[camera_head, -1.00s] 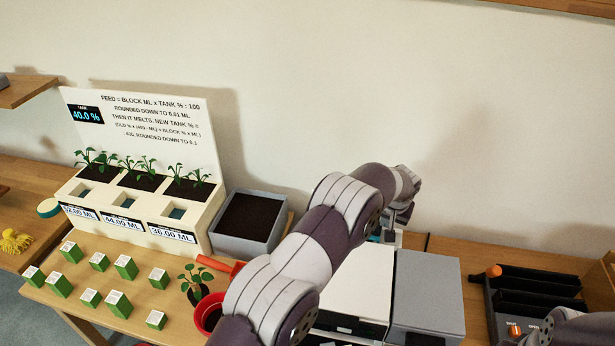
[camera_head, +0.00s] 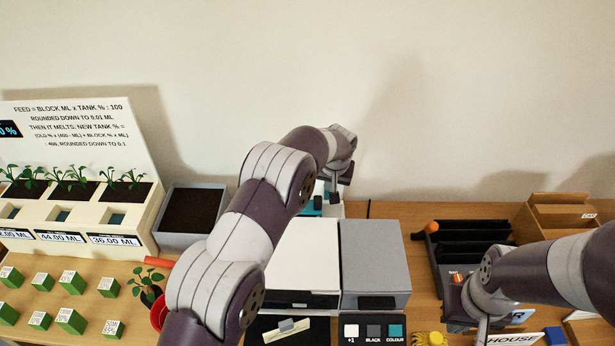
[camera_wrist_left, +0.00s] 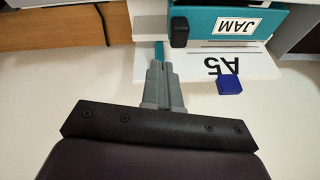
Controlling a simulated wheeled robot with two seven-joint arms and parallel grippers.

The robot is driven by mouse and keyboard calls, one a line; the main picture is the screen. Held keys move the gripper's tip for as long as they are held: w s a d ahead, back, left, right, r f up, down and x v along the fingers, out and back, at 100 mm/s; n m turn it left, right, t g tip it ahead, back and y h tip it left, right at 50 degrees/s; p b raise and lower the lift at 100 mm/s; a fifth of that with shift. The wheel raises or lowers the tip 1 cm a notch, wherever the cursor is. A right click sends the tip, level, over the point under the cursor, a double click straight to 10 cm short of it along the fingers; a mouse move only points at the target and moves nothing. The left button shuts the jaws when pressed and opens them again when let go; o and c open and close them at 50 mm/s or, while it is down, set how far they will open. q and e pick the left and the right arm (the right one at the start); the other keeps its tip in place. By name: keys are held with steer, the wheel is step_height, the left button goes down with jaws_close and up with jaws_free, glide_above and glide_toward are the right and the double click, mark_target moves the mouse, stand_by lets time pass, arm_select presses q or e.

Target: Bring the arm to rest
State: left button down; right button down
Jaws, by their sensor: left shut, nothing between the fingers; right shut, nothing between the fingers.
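My left arm reaches over the bench, and its gripper (camera_head: 336,194) is just behind the white printer-like box (camera_head: 304,250), beside a teal part. In the left wrist view the left gripper's grey fingers (camera_wrist_left: 160,80) are shut together with nothing between them.
A grey box (camera_head: 374,262) adjoins the white box. A black rack (camera_head: 470,232) and a wooden organiser (camera_head: 555,208) stand at right. At left are a planter (camera_head: 140,216), a soil bin (camera_head: 166,240), green blocks (camera_head: 71,321) and a potted plant (camera_head: 148,286). The wall above is clear.

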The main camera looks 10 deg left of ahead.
arm_select(q)
steer(key=s+d+r+b, duration=0.1)
steer(key=s+d+r, duration=0.1)
steer(key=d+r, duration=0.35)
steer(key=s+d+f+m, duration=0.2)
steer(key=s+f, duration=0.2)
steer(key=f, duration=0.1)
steer(key=s+a+r+g, duration=0.1)
steer(key=s+a, duration=0.4)
steer(key=s, duration=0.5)
steer(key=s+a+r+n, duration=0.1)
steer(key=s+a, duration=0.4)
steer(key=s, duration=0.4)
steer(key=s+a+r+g+h, duration=0.1)
steer(key=s+a+r, duration=0.1)
steer(key=s+a, duration=0.4)
steer(key=shift+s+n+g, duration=0.3)
steer(key=shift+s+n, duration=0.1)
steer(key=shift+s, duration=1.95)
